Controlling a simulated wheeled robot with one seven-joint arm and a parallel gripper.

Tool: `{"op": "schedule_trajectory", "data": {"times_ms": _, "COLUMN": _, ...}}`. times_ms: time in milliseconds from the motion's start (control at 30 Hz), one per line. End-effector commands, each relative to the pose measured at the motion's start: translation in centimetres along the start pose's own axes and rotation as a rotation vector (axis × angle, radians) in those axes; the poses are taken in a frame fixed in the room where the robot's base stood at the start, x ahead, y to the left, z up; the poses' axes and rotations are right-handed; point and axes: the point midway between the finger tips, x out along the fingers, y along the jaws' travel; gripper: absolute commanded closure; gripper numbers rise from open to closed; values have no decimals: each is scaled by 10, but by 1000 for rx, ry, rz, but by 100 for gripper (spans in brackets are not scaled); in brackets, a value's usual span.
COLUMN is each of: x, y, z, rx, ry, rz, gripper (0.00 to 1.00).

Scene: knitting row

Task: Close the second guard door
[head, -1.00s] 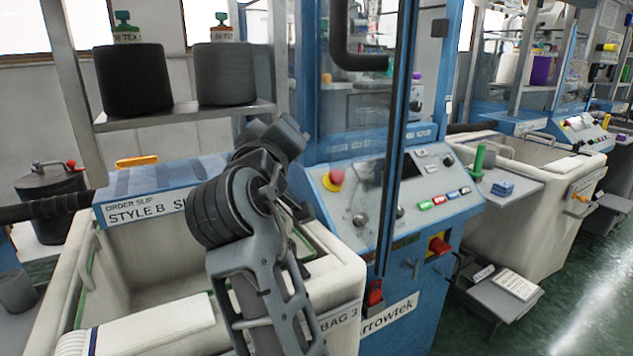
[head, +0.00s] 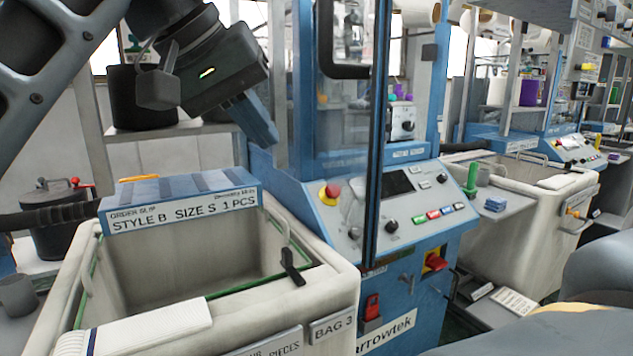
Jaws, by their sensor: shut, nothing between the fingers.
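A clear guard door with a dark edge strip (head: 374,130) stands at the front of the near blue machine (head: 400,285). A black bent handle (head: 328,62) is on it. The strip stands out in front of the control panel, so the door appears open. A farther machine at the right has another clear panel in a blue frame (head: 553,75); I cannot tell how it stands. My gripper (head: 262,128) is at the upper left, raised above the order-slip box, left of the door and apart from the handle. Its fingers look together, with nothing seen between them.
A cream bin (head: 330,300) stands below my gripper, with an order-slip box (head: 180,208) at its back. A control panel (head: 400,200) with a red knob lies behind the door strip. Another cream bin (head: 545,215) is at the right. Dark yarn cones stand on a back shelf.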

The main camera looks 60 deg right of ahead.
Motion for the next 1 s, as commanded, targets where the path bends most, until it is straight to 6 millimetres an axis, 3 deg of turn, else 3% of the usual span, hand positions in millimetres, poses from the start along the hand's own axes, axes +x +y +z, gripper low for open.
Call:
{"op": "schedule_trajectory", "data": {"times_ms": 133, "x": 3, "y": 0, "z": 3, "rx": -3, "ry": -23, "rz": -8, "gripper": 100}}
{"op": "schedule_trajectory", "data": {"times_ms": 267, "x": 18, "y": 0, "z": 3, "rx": -3, "ry": -22, "rz": -6, "gripper": 100}}
{"op": "schedule_trajectory", "data": {"times_ms": 700, "x": 102, "y": 0, "z": 5, "rx": -1, "ry": -20, "rz": -6, "gripper": 100}}
{"op": "schedule_trajectory", "data": {"times_ms": 1000, "x": 116, "y": 31, "z": 4, "rx": -1, "ry": -18, "rz": -8, "gripper": 100}}
